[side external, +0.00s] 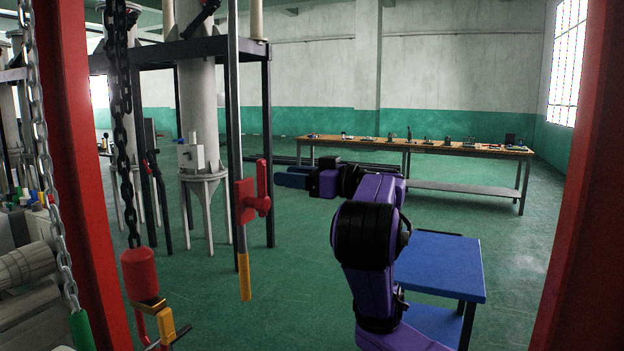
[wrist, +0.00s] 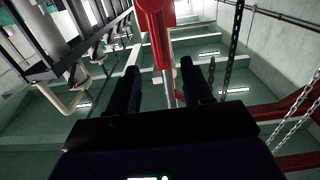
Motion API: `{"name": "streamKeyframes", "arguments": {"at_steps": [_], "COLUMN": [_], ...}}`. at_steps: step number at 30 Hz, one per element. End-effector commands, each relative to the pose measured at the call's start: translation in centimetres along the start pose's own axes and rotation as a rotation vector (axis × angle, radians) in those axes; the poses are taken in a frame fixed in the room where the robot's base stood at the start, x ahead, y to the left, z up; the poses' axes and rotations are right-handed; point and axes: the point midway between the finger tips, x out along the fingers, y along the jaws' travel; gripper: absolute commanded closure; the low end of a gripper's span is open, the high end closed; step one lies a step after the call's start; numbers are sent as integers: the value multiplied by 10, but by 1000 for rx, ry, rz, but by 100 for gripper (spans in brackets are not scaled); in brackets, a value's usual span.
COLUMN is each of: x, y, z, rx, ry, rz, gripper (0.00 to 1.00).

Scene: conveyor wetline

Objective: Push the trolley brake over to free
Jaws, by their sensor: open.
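A red fitting (side external: 241,203), which looks like the trolley brake, sits on a grey upright bar in the side view. It has an upright red lever (side external: 261,180) on its right side and a yellow grip (side external: 244,277) below. My gripper (side external: 281,180) is level with the lever, just to its right, apparently with a small gap. In the wrist view my gripper (wrist: 161,64) has its two dark fingers spread, with red parts (wrist: 155,25) ahead between them. I cannot tell whether they touch. No brake marking is readable.
A hanging chain with a red and yellow hook block (side external: 139,270) is at the front left. Red posts (side external: 80,180) frame the view. A blue table (side external: 440,262) stands beside my arm.

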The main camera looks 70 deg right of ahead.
Motion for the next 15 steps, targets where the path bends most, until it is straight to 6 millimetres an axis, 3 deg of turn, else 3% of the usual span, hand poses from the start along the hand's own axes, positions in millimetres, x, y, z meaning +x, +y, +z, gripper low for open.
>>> {"name": "streamKeyframes", "arguments": {"at_steps": [15], "x": [-26], "y": [0], "z": [1], "rx": [0], "ry": [-4], "rz": [5], "gripper": [50]}}
